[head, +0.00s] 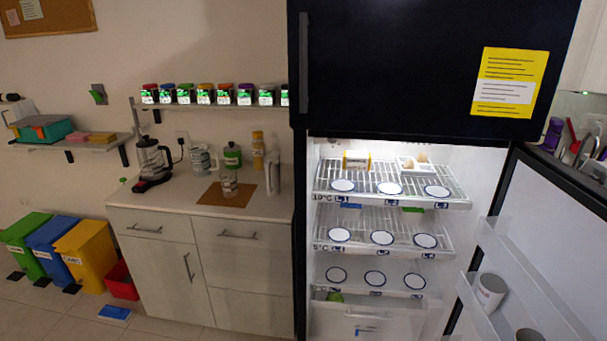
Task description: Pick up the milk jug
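I cannot tell for sure which thing is the milk jug. A white container (491,291) with faint print stands in a shelf of the open fridge door, at the lower right of the head view. A darker round item (529,335) is below it, cut off by the bottom edge. A tall pale jug-like container (272,173) stands at the right end of the counter, beside the fridge. Neither of my grippers is in view.
The black fridge (400,70) has its lower door (560,230) open to the right. Its wire shelves (395,190) hold round white discs, a small box (357,159) and eggs. The counter (170,199) carries a blender (152,162) and jars. Coloured bins (86,255) stand left.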

